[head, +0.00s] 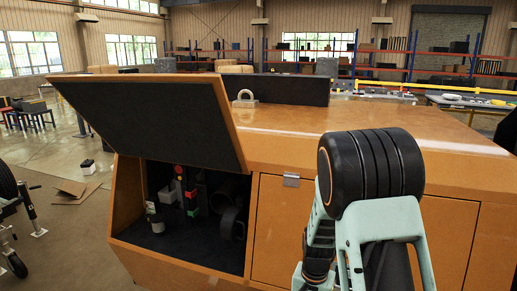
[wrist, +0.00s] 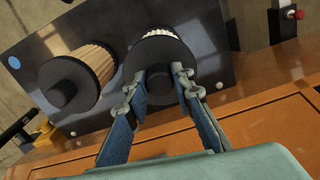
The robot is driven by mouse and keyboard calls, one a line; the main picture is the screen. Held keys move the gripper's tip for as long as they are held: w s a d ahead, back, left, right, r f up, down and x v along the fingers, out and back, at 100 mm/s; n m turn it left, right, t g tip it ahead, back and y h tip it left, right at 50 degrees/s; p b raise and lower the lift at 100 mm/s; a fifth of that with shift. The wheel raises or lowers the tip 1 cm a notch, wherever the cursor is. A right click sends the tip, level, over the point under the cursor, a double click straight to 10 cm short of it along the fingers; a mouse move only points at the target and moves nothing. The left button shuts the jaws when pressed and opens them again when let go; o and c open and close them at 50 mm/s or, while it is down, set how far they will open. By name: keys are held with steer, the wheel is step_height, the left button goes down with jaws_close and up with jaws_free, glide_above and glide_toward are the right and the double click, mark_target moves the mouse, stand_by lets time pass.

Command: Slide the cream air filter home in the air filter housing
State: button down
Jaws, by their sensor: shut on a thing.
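In the wrist view, my gripper (wrist: 161,73) is shut on the small knob at the middle of a cream air filter's black end cap (wrist: 172,52). Only a narrow strip of this filter's cream pleats (wrist: 157,33) shows above the cap. The filter stands out from a dark panel (wrist: 125,22), and its inner end and the housing opening are hidden behind the cap. A second, similar filter (wrist: 92,64) with a black cap is beside it on the left, with more pleats showing. My gripper and the held filter are not visible in the head view.
An orange cabinet top (head: 300,122) runs below and in front of the panel. In the head view an open lid (head: 150,112) rises at the left over a dark compartment. A red knob (wrist: 296,14) is at the wrist view's upper right; a yellow part (wrist: 44,134) is lower left.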

steer(key=shift+r+p, duration=1.35)
steer(key=shift+r, duration=0.9)
